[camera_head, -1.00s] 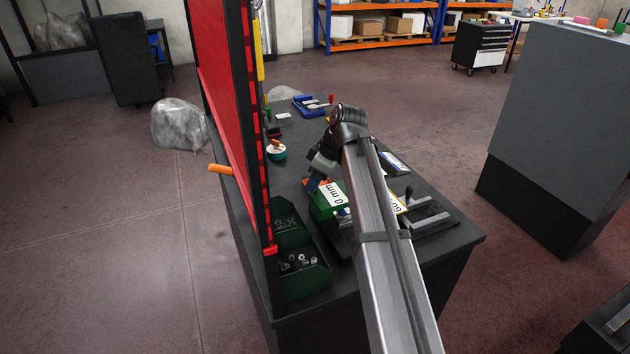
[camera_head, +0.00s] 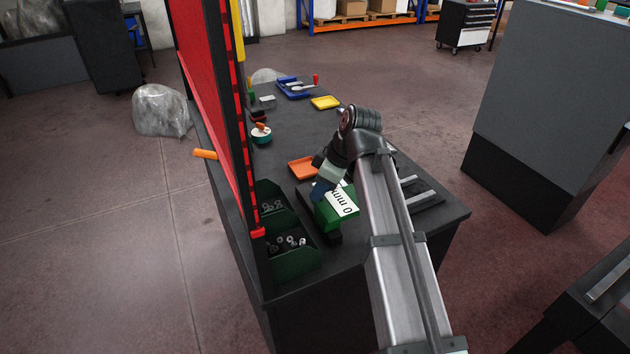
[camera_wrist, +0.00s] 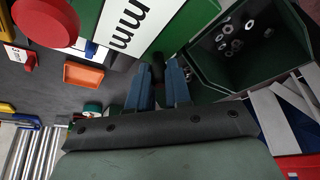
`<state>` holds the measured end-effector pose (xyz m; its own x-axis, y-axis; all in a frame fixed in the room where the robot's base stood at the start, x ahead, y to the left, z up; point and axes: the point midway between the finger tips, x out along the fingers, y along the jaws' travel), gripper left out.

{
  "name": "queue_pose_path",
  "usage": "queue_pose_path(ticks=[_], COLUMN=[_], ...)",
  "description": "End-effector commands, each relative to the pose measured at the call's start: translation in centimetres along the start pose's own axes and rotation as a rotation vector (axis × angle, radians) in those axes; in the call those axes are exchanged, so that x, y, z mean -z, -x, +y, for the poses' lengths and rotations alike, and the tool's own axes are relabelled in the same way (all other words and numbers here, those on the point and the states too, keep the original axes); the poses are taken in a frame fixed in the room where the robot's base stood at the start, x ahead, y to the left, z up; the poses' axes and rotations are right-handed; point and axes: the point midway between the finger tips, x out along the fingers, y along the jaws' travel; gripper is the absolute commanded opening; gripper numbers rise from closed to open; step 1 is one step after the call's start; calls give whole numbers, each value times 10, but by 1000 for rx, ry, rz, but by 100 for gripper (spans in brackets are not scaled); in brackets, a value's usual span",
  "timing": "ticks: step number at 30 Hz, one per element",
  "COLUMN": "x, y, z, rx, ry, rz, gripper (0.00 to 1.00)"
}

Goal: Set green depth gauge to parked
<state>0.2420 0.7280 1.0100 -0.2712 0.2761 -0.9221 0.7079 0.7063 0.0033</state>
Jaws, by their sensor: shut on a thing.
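The green depth gauge (camera_head: 332,214) is a green block with a white label reading "0 mm", at the near part of the bench in the head view. In the wrist view its green side (camera_wrist: 180,28) and label (camera_wrist: 135,22) fill the upper middle. My gripper (camera_head: 322,190) is at its left side, pointing down. In the wrist view the blue fingers (camera_wrist: 158,82) are closed around a small dark piece (camera_wrist: 158,62) beside the green block, which looks like part of the gauge. My arm hides the right part of the gauge. I cannot tell whether its base touches the bench.
Dark green bins (camera_head: 292,262) with metal parts stand just left of the gauge, beside the red board (camera_head: 205,90). An orange tray (camera_head: 302,168) lies behind the gripper. A yellow tray (camera_head: 326,102) and blue tray (camera_head: 294,90) lie farther back. Metal rails (camera_head: 419,196) lie right.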

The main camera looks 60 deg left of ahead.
Motion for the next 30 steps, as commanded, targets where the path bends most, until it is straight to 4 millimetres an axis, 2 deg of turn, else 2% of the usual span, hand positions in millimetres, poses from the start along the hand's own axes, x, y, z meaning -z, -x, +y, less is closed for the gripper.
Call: queue_pose_path(ticks=[4, 5, 12, 23, 30], x=[-4, -4, -3, -2, -1], y=[1, 1, 0, 6, 41], z=[-4, -4, -3, -2, -1], rx=[7, 7, 6, 4, 2], ry=[-1, -1, -1, 0, 0], rz=[-9, -9, -8, -6, -5], gripper=[0, 21, 44, 44, 44])
